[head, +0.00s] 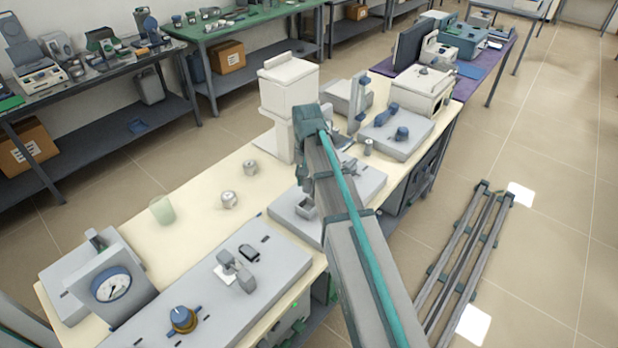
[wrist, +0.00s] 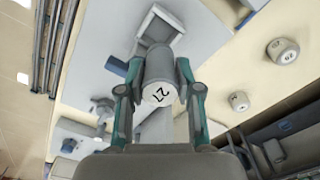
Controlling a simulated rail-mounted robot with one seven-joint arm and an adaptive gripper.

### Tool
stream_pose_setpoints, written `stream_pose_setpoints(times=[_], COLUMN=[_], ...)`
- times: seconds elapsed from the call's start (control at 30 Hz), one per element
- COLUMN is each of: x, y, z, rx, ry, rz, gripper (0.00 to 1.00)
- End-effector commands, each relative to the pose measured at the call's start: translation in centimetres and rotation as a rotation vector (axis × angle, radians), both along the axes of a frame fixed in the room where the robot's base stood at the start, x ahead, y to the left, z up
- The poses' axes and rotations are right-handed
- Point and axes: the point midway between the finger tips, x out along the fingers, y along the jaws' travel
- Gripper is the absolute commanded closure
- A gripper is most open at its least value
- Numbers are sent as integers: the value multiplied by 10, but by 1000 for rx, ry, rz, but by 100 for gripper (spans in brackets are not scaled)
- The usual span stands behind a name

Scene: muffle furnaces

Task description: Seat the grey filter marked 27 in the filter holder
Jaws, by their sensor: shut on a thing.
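The grey filter marked 27 (wrist: 158,80) is a short cylinder with its number facing the wrist camera. My gripper (wrist: 157,70) is shut on it, with one finger on each side. Beyond the filter in the wrist view is a square, open, pale grey socket (wrist: 160,24), which looks like the filter holder. It also shows in the head view (head: 306,209), on a grey slab left of my arm. The filter overlaps the socket's near edge in the wrist view; I cannot tell if they touch. In the head view my arm hides most of the gripper and the filter.
Two similar marked cylinders (head: 250,167) (head: 229,199) stand on the cream bench top. A pale green beaker (head: 162,210) and a dial gauge (head: 112,285) stand farther left. A white upright apparatus (head: 288,85) stands behind my arm. Bench top around the cylinders is clear.

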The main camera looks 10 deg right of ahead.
Motion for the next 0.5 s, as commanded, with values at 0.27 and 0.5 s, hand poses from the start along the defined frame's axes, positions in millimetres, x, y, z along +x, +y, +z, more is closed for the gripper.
stream_pose_setpoints(times=[0.27,0.5], x=[0,-1], y=[0,0], z=[-14,-31], rx=[0,0], ry=[1,1], rz=[0,0], gripper=[100,100])
